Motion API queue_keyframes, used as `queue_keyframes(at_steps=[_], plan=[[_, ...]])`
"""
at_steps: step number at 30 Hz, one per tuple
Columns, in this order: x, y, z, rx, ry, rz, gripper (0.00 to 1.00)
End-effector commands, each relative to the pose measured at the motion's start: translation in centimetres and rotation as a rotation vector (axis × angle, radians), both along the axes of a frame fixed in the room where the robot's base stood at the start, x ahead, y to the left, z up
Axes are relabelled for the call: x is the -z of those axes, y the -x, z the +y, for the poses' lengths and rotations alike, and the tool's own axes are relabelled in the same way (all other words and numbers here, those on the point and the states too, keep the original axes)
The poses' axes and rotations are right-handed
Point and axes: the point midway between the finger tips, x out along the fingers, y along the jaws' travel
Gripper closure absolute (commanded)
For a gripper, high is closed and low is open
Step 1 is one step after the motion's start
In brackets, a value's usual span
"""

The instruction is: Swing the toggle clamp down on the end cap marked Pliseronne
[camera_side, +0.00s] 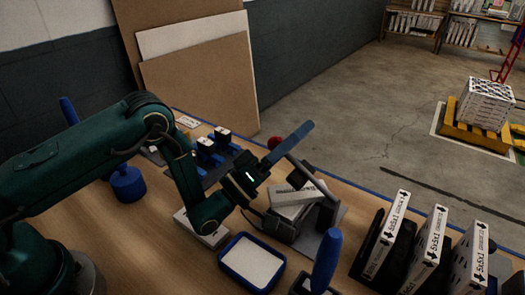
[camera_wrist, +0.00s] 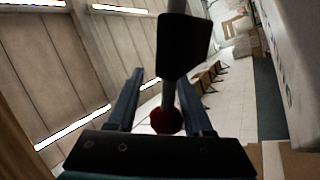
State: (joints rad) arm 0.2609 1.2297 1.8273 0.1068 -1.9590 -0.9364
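A grey fixture (camera_side: 308,240) in the side view holds a tilted white box or cap (camera_side: 292,212); its marking is too small to read. A grey clamp bar (camera_side: 313,178) slants up from the fixture toward my gripper. A red knob (camera_side: 274,142) shows behind my blue fingers. My gripper (camera_side: 292,143) is above the fixture. In the wrist view the red knob (camera_wrist: 167,121) and its grey rod lie between the two fingers of my gripper (camera_wrist: 162,90). The fingers stand apart, with a gap at the left of the knob. A dark block (camera_wrist: 174,47) is on the rod.
A blue-rimmed white tray (camera_side: 228,266) sits in front of the fixture. A blue upright handle (camera_side: 326,262) stands close at its front right. Boxed filters (camera_side: 388,236) stand in dark holders at the right. Blue clamps (camera_side: 208,152) are behind my arm.

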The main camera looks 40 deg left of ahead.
Motion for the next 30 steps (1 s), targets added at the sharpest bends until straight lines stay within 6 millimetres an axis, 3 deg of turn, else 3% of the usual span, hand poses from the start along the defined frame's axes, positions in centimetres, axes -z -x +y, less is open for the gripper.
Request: queue_keyframes(at_steps=[9,21,30], plan=[[-4.3,0.0,0.2,-0.005,0.004,-0.012,0.50],[-8.8,1.1,8.2,-0.013,0.002,-0.009,0.50],[-10.7,1.6,11.3,-0.006,0.001,-0.006,0.50]])
